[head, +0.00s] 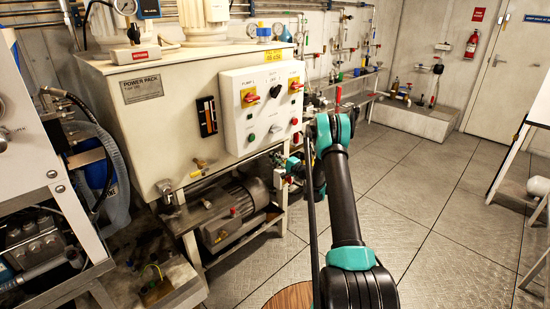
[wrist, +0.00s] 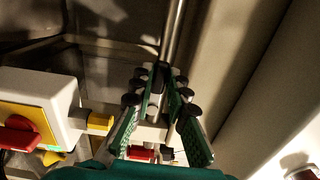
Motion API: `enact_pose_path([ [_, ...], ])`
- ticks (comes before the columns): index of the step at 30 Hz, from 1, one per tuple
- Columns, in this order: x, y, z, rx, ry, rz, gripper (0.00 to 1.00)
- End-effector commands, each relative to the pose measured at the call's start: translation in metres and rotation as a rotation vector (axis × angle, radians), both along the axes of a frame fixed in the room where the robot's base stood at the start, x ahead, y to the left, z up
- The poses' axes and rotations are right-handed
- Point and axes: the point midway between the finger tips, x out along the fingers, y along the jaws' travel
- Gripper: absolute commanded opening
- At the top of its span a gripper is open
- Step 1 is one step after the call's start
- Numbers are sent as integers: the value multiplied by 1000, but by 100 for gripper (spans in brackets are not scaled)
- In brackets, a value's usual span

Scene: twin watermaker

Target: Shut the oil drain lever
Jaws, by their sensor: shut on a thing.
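My gripper (wrist: 162,88) shows in the wrist view with its green-padded fingers angled together towards their tips. The tips close around the lower end of a slim metal rod (wrist: 174,35), which runs up out of the picture. I take this rod for the oil drain lever, but its valve and any label are not clearly visible. In the head view my arm reaches to the right side of the cream power pack tank (head: 150,125). The gripper tips and what they hold are not clear there.
The control panel (head: 263,108) with switches is on the tank's front, above an electric motor (head: 235,212). In the wrist view a pale box (wrist: 52,95) with a red switch stands close left of the fingers. The tiled floor (head: 420,190) to the right is clear.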

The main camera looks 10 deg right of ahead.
Motion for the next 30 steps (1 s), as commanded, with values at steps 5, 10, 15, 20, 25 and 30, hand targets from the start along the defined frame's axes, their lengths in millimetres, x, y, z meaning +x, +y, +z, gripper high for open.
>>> enact_pose_path([
  [5,-1,0,-2,-18,-13,1,0],
  [10,-1,0,-2,-19,-14,1,0],
  [15,-1,0,-2,-19,-14,1,0],
  [20,-1,0,-2,-19,-13,0,31],
  [25,0,0,-2,-19,-13,0,36],
  [30,-1,-1,-1,-18,-14,0,36],
])
